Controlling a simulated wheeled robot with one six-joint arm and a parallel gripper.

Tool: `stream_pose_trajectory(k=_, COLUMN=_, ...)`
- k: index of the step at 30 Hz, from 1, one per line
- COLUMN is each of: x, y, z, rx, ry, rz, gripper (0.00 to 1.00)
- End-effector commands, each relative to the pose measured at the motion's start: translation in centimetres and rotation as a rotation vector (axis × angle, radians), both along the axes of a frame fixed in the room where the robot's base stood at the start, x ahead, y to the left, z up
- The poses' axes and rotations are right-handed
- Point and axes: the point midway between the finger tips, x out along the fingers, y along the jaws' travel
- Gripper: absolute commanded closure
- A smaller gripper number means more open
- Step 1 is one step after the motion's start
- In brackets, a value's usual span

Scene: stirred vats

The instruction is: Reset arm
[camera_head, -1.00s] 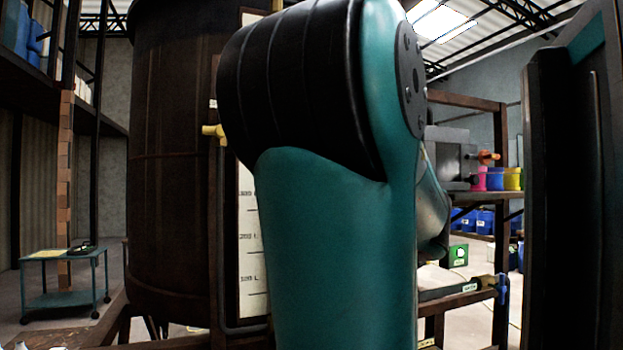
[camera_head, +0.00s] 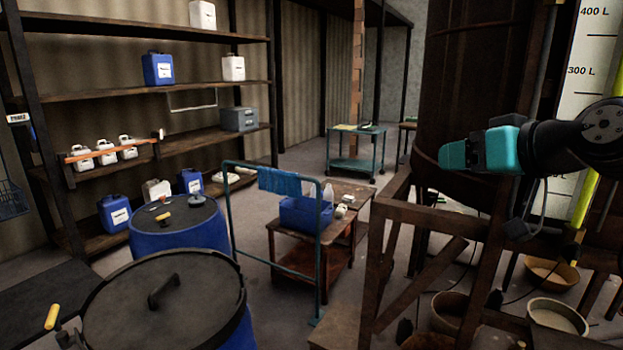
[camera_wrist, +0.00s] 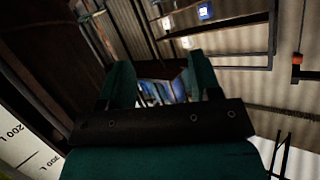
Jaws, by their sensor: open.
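My gripper (camera_wrist: 160,78) shows in the wrist view with its two teal fingers spread apart. Nothing is held between them; distant blue and white items show through the gap, too small and dark to name. In the head view, a teal and black section of my arm (camera_head: 500,150) reaches in from the right edge, roughly level, in front of the large dark vat (camera_head: 465,90).
A marked level scale (camera_head: 585,60) stands by the vat; its wooden stand (camera_head: 385,235) is below. A lidded drum (camera_head: 165,300) and a blue drum (camera_head: 180,228) stand left. A wooden table (camera_head: 345,200) holds a blue crate (camera_head: 300,215). Shelves (camera_head: 150,90) line the wall.

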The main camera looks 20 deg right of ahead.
Motion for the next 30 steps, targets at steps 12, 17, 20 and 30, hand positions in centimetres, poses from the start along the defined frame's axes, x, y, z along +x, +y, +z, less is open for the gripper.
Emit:
stream_pose_trajectory(k=12, x=-10.5, y=18.4, z=-12.0, rx=-0.119, ry=0.713, rz=0.607, gripper=0.42)
stream_pose_trajectory(k=17, x=-14.5, y=19.9, z=-13.9, rx=-0.218, ry=0.875, rz=0.698, gripper=0.42)
stream_pose_trajectory(k=20, x=-15.7, y=20.2, z=-14.3, rx=-0.253, ry=0.92, rz=0.72, gripper=0.42)
stream_pose_trajectory(k=30, x=-16.1, y=20.2, z=-14.4, rx=-0.262, ry=0.936, rz=0.725, gripper=0.57)
